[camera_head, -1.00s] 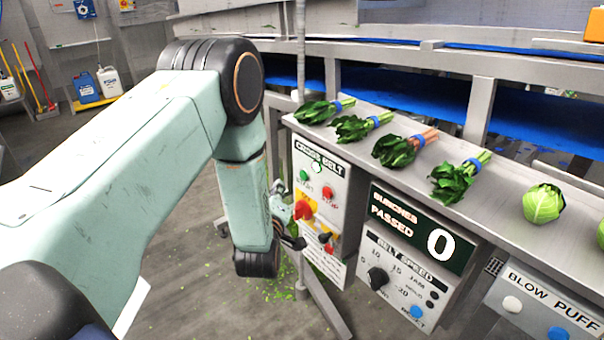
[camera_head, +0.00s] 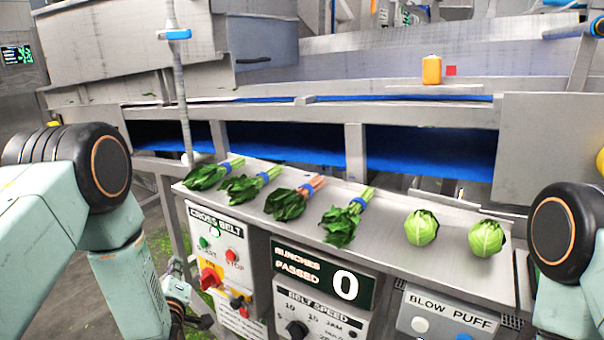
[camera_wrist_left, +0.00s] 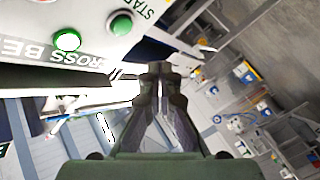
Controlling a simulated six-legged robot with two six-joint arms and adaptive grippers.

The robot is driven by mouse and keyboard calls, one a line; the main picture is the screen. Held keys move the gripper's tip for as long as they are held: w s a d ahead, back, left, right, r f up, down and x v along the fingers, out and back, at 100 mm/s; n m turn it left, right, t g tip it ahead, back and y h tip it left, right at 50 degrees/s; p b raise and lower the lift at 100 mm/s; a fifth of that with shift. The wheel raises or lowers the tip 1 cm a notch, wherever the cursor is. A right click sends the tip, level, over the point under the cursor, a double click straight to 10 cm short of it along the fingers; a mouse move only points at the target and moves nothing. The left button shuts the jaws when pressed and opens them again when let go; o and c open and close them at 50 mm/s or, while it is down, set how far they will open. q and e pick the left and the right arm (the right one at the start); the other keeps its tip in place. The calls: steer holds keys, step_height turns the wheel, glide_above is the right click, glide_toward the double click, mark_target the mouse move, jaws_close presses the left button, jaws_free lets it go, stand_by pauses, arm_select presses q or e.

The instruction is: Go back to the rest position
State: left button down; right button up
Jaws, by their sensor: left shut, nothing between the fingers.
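My left gripper (camera_head: 192,308) hangs low beside the left edge of the CROSS BELT panel (camera_head: 212,240) in the head view. In the left wrist view its fingers (camera_wrist_left: 162,72) are closed together with nothing between them. The panel's green START button (camera_wrist_left: 121,23) and a lit green lamp (camera_wrist_left: 67,40) are at the upper left there, apart from the fingertips. My right arm (camera_head: 566,250) shows at the right edge of the head view; its gripper is out of the picture.
A steel shelf (camera_head: 380,228) holds several leafy bunches with blue bands and two cabbages (camera_head: 421,227). A counter (camera_head: 345,287) reading 0 and a BLOW PUFF box (camera_head: 450,312) are below. A blue belt (camera_head: 430,150) runs behind. Grey floor lies left of the panel.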

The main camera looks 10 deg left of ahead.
arm_select(q)
steer(key=s+d+f+m+g+h, duration=0.2)
steer(key=s+f+m, duration=0.1)
steer(key=f, duration=0.2)
steer(key=s+d+f+m+g+h, duration=0.1)
steer(key=s+d+f+m+g, duration=0.1)
steer(key=s+f+m+g, duration=0.3)
steer(key=s+d+f+m+g+h+b, duration=0.1)
steer(key=s+d+f+m+g, duration=0.1)
steer(key=s, duration=0.8)
steer(key=s+d+f+m+g+h+b, duration=0.1)
steer(key=s+d+f+g+b, duration=0.1)
steer(key=s+f, duration=0.5)
steer(key=s+d+f+m+g+h+b, duration=0.1)
steer(key=s+d+f+g, duration=0.3)
steer(key=s, duration=0.9)
steer(key=shift+d+f+m+g+h+b, duration=0.2)
steer(key=shift+d+m+g+h+b, duration=0.1)
steer(key=shift+d+m+b, duration=0.4)
